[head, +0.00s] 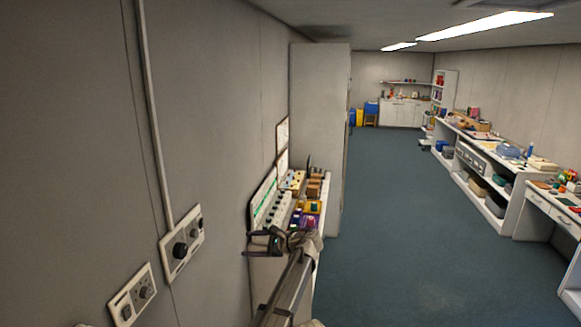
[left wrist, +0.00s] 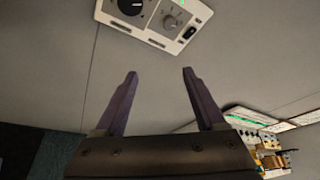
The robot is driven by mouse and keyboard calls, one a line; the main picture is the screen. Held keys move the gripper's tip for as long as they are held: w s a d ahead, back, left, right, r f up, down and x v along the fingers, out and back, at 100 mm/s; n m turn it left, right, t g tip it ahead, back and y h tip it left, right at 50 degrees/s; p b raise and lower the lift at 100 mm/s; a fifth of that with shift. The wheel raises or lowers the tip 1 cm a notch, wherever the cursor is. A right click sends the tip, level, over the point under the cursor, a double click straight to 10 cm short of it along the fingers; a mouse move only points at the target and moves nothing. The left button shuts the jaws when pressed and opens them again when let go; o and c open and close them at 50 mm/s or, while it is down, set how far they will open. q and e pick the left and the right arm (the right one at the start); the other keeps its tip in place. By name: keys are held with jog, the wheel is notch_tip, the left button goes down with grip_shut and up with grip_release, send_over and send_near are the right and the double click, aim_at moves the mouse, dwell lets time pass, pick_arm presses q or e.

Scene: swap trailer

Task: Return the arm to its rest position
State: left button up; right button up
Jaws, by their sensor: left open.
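My left arm reaches forward from the bottom of the head view. Its gripper (head: 250,243) is beside the left wall, in front of a cabinet top with several small items. In the left wrist view the gripper's two dark purple fingers (left wrist: 160,73) are spread apart with nothing between them. A wall control panel (head: 181,243) with a large black knob is left of the gripper. A panel with knobs (left wrist: 160,18) shows beyond the fingertips in the left wrist view, apart from them. My right gripper is out of view.
A second control panel (head: 132,295) is on the wall at lower left. A green-marked board (head: 270,205) and colored boxes (head: 310,208) are behind the gripper. A tall grey cabinet (head: 317,130) stands beyond. The blue floor (head: 410,230) is open up to the cluttered right-hand benches (head: 485,155).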

pick_arm(q)
jog(key=s+a+f+n+g+h, duration=0.25)
jog(key=s+a+f+n, duration=0.2)
jog(key=s, duration=0.55)
jog(key=s+a+f+n+g+h, duration=0.1)
jog(key=s+a+f+n+h, duration=0.25)
jog(key=s+f, duration=0.4)
jog(key=s+d+f+n+g+h, duration=0.25)
jog(key=s+n+h, duration=0.45)
jog(key=s, duration=1.1)
jog(key=s+d+f+m+b, duration=0.1)
jog(key=s+d+f+b, duration=0.2)
jog(key=d+f+b, duration=0.3)
jog(key=s+d+f+m+y+b, duration=0.1)
jog(key=d+f+b, duration=0.5)
jog(key=f+b, duration=0.6)
jog(key=shift+s+d+f+m+b, duration=0.35)
jog(key=shift+s+f+m, duration=0.25)
jog(key=shift+s, duration=0.5)
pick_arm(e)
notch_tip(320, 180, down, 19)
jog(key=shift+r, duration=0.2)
